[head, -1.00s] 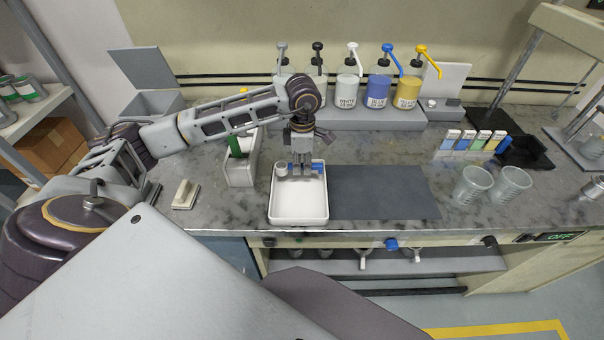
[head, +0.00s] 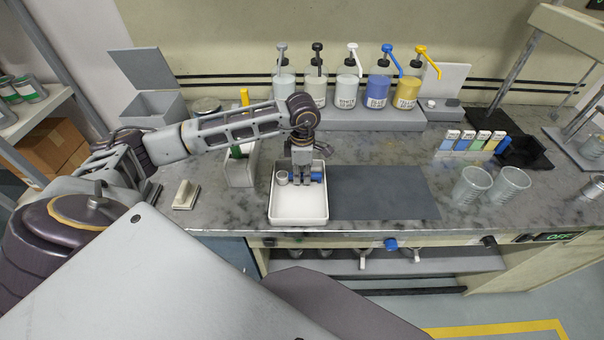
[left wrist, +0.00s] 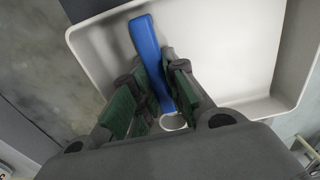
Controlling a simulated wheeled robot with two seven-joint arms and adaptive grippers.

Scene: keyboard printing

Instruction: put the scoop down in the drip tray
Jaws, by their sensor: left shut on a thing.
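The scoop has a blue handle (head: 316,177) and a small grey metal cup (head: 282,177). My left gripper (head: 301,182) points down and is shut on the scoop between cup and handle end. The white drip tray (head: 299,214) lies below, and the scoop is low inside its far part. In the left wrist view the blue handle (left wrist: 147,42) runs between the fingers (left wrist: 158,95) over the white tray floor (left wrist: 225,45). Part of the cup rim (left wrist: 173,122) shows behind them. Whether the scoop touches the tray floor I cannot tell. My right gripper is not in view.
A dark grey mat (head: 385,192) lies right of the tray. A grey holder (head: 239,172) with green and yellow handled tools stands at its left. Several pump bottles (head: 376,92) line the back. Two clear cups (head: 472,186) stand at the right.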

